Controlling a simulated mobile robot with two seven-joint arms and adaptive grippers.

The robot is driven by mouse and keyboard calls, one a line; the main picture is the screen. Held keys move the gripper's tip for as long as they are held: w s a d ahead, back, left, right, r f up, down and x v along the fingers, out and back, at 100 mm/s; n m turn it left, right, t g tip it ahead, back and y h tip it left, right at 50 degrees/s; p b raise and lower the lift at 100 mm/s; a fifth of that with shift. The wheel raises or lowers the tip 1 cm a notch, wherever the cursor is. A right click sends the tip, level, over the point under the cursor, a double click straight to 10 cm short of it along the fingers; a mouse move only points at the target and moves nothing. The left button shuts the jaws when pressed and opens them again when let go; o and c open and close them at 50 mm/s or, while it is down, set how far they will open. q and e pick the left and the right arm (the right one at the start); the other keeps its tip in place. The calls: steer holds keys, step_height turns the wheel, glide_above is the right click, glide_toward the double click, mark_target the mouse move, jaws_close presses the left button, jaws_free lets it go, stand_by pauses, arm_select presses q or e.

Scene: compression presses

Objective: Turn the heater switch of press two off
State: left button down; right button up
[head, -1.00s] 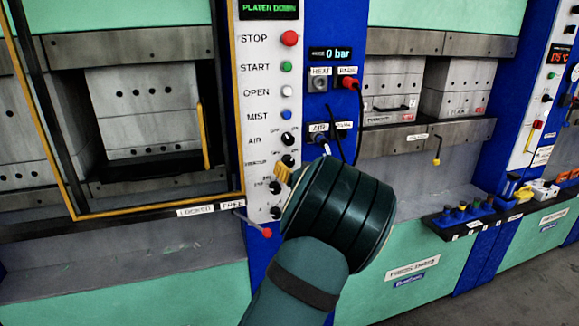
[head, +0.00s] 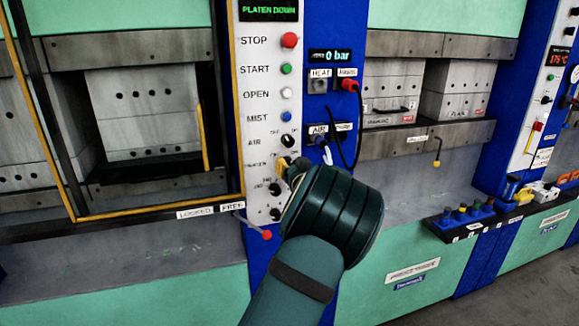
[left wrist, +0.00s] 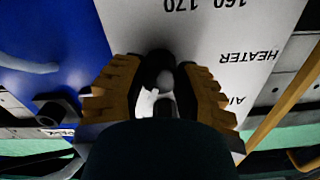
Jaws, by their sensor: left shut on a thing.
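The press control panel (head: 257,130) is a white strip with labelled buttons and black knobs. My left gripper (head: 285,166) is at this panel, below the AIR knob (head: 287,142). Its yellow fingers are shut on a black knob (left wrist: 162,62), the heater switch, one finger on each side in the left wrist view. The HEATER label (left wrist: 249,57) shows beside it, upside down. In the head view the gripper's dark green body hides most of this knob, and its pointing direction cannot be read. My right gripper is not in view.
Other knobs (head: 274,189) sit just below the fingers, and a red-tipped lever (head: 266,234) juts out lower down. Black cables (head: 358,125) hang from the blue column to the right. A yellow-framed guard (head: 150,210) stands left of the panel.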

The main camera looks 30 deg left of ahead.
arm_select(q)
steer(key=shift+f+n, duration=0.1)
steer(key=shift+n, duration=0.3)
steer(key=shift+n+b, duration=0.5)
steer(key=shift+n, duration=0.5)
steer(key=n+b, duration=0.1)
steer(key=n, duration=0.1)
steer(key=shift+f+n, duration=0.1)
steer(key=shift+n, duration=0.3)
steer(key=n+b, duration=0.3)
steer(key=n, duration=0.1)
steer(key=shift+n+b, duration=0.7)
steer(key=shift+n, duration=0.5)
steer(key=shift+d, duration=0.1)
steer(key=c, duration=0.6)
jaws_free()
steer(key=shift+w, duration=0.1)
